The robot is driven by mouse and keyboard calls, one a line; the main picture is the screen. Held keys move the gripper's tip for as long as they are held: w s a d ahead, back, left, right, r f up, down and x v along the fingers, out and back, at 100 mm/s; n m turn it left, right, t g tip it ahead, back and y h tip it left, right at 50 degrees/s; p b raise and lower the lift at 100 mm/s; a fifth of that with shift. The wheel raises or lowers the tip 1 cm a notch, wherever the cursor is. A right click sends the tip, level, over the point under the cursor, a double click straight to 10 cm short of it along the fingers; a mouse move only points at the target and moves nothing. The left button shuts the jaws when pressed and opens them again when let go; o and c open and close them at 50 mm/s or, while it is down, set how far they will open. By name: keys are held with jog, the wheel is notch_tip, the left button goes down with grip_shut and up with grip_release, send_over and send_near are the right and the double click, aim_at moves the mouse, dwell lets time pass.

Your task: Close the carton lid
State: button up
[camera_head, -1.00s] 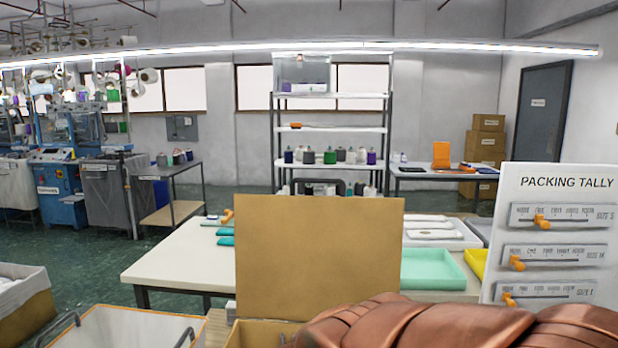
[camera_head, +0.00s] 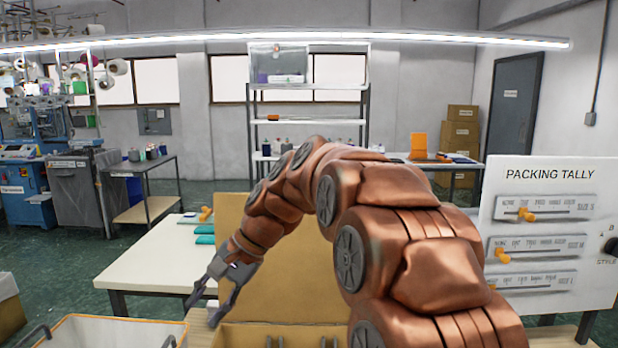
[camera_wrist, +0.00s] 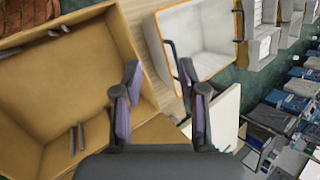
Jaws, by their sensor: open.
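The brown carton (camera_head: 285,337) stands at the bottom of the head view, its rim only partly in frame. Its lid (camera_head: 320,280) is open and stands upright behind the opening, partly covered by my arm. My gripper (camera_head: 203,312) is open and empty, pointing down near the lid's lower left edge. I cannot tell whether it touches the lid. In the wrist view the open carton (camera_wrist: 50,95) lies left of my gripper (camera_wrist: 159,75), with a few small grey pieces (camera_wrist: 77,138) at its wall.
A white bin with an orange rim (camera_head: 110,330) stands left of the carton; it also shows in the wrist view (camera_wrist: 205,55). A white table (camera_head: 150,260) with teal items is behind. The packing tally board (camera_head: 550,235) stands at the right.

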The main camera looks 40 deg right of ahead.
jog(key=w+d+r+m+t+y, duration=0.1)
jog(key=w+d+r+m+t, duration=0.2)
jog(key=w+d+r, duration=0.35)
jog(key=w+d+r+m+t+y, duration=0.15)
jog(key=w+d+r, duration=0.25)
jog(key=w+d, duration=0.45)
jog(key=s+d+r+m+t, duration=0.1)
jog(key=d, duration=0.6)
jog(key=d+r+m+t, duration=0.2)
jog(key=d, duration=0.5)
jog(key=s+d+r+m+t, duration=0.1)
jog(key=d+t, duration=0.1)
jog(key=d, duration=0.6)
jog(key=shift+s+r+m+h, duration=0.25)
jog(key=shift+s+r, duration=0.05)
jog(key=shift+w+a, duration=0.2)
jog(key=shift+w, duration=0.25)
jog(key=shift+x, duration=0.85)
jog(key=shift+p+x, duration=0.3)
jog(key=shift+x, duration=0.95)
